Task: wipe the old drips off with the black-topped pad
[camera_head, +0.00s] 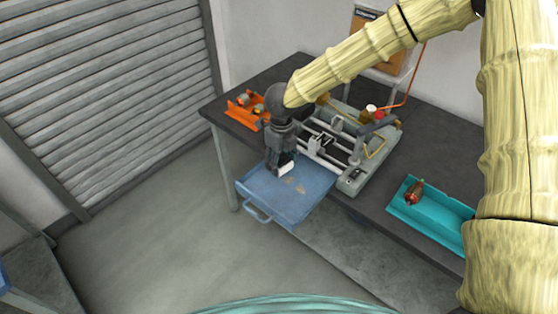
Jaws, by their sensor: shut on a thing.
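My gripper (281,155) points down over the blue pull-out tray (255,188) at the front of the dark workbench. It is shut on the pad (287,169), whose white lower part shows below the fingers. The pad's black top is hidden in the dark fingers. The pad is at or just above the tray's surface; I cannot tell if it touches. Tan drips (297,184) mark the blue surface just right of and below the pad.
A grey winding machine (345,160) with rails stands right behind the tray. An orange bin (240,112) with parts is at left. A teal tray (435,215) holding a reddish-brown part (414,192) is at right. The workbench (393,175) has bare room between machine and teal tray.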

